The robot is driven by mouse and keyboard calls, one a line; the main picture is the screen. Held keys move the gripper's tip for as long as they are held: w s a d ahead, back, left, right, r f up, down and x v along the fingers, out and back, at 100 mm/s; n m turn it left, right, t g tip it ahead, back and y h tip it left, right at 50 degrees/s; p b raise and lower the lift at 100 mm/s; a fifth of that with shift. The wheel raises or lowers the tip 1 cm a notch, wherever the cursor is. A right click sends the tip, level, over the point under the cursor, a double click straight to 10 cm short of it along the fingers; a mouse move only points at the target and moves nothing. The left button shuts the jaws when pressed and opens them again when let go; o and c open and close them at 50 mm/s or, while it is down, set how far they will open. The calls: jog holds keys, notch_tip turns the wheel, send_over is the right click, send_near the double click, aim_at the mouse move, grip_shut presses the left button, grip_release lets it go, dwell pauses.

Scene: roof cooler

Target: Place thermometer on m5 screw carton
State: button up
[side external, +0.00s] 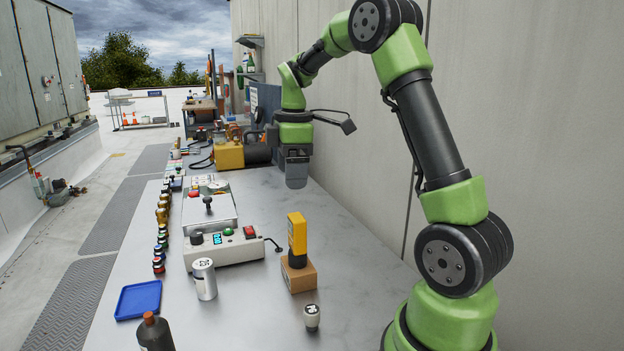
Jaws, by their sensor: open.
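A yellow device with a dark lower part, which looks like the thermometer (297,233), stands upright on a small brown cardboard carton (299,278). The carton looks like the m5 screw carton and sits on the metal bench in the side external view; its print is too small to read. My gripper (297,182) hangs pointing down farther back over the bench, apart from the thermometer and carton. It is open, with nothing visible in it, though its fingers overlap from this side.
A control box (225,246) stands left of the carton. Several small jars line the left edge. Bench right of the carton is clear.

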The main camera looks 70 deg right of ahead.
jog(key=s+a+r+m+t, duration=0.2)
jog(key=a+r, duration=0.1)
jog(key=a, duration=0.3)
jog(key=s+a+r+m+t, duration=0.1)
jog(key=s+a+r+m, duration=0.2)
jog(key=a, duration=0.2)
jog(key=s+a+m+t+y, duration=0.2)
jog(key=s+a+m+t, duration=0.1)
jog(key=s+a+m, duration=0.3)
jog(key=s+a, duration=0.2)
jog(key=s, duration=0.1)
jog(key=shift+s+a+m+t, duration=0.3)
jog(key=shift+s+a+m, duration=0.05)
jog(key=shift+a+m, duration=0.05)
